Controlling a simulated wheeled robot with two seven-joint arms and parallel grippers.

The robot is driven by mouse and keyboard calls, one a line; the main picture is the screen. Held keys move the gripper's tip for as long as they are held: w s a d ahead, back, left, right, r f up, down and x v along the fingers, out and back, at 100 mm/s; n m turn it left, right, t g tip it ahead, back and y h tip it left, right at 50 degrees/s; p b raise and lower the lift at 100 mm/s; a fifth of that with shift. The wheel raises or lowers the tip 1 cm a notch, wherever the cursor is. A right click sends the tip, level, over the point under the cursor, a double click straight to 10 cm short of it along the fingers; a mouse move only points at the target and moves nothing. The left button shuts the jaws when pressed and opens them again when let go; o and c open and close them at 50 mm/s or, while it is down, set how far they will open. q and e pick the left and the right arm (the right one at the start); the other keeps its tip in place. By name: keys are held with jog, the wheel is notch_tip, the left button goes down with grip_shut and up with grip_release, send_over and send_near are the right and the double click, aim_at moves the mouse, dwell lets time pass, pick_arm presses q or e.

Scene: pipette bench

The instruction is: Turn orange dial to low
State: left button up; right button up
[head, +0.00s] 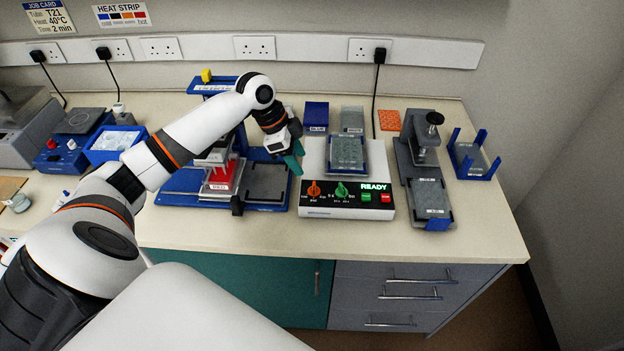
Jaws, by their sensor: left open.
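The orange dial (314,189) is on the dark front panel of a white machine (312,158), left of a green dial (341,191). Small labels surround the orange dial, but they are too small to read. The panel also has a lit READY display (374,187), a green button (366,197) and a red button (386,198). My left gripper (293,160) is open, with teal fingertips pointing down, above and slightly left of the orange dial and apart from it. No right gripper shows.
A blue-based press (181,186) with a red block (222,176) stands just left of the machine. A grey clamp device (424,160) stands to its right, and a blue rack (474,162) farther right. The bench front strip (340,236) is clear.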

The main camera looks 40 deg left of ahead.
aim_at(314, 185)
pick_arm(q)
jog(key=p+x, duration=0.2)
jog(key=x, duration=0.7)
jog(key=shift+f, duration=0.25)
jog(key=shift+c, duration=0.3)
jog(key=c, duration=0.9)
